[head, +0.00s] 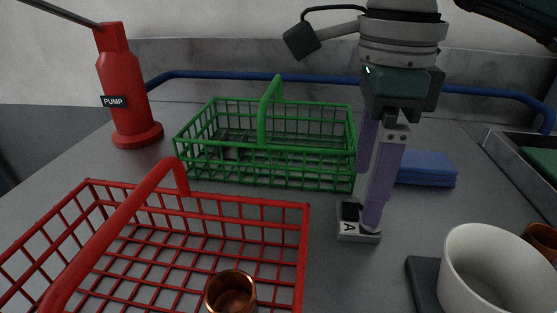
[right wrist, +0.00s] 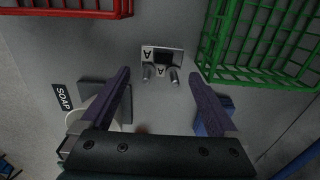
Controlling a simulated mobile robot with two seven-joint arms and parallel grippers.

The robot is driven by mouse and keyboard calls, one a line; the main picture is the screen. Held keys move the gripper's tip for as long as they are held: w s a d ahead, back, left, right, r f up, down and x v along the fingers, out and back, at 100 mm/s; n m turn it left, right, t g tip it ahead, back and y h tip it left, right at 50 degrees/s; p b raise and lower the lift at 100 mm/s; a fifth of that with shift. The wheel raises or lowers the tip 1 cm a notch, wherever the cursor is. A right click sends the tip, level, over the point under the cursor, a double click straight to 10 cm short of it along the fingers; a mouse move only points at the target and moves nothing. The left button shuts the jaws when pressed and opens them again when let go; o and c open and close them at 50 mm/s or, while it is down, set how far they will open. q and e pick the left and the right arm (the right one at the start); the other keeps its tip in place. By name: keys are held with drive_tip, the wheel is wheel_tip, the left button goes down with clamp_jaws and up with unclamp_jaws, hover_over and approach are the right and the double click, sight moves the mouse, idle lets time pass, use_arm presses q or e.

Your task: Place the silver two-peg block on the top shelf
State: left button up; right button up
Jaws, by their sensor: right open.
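The silver two-peg block (head: 349,236), marked A, rests on the grey worktop between the green basket and the white cup. In the right wrist view the block (right wrist: 161,51) lies ahead, with its two pegs pointing toward my gripper. My right gripper (head: 368,198) is open and points down at the block. In the head view one finger overlaps the block and hides part of it. In the right wrist view the fingers (right wrist: 160,74) stand on either side of the block's pegs, with gaps visible. My left gripper is out of view. No top shelf can be made out.
A white cup (head: 470,270) stands front right; a red pump (head: 124,90) stands back left.

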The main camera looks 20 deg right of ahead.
sight(360, 208)
wheel_tip(360, 208, down, 5)
drive_tip(key=shift+d+r, duration=0.1)
drive_tip(key=shift+d, duration=0.05)
clamp_jaws()
idle(0.8)
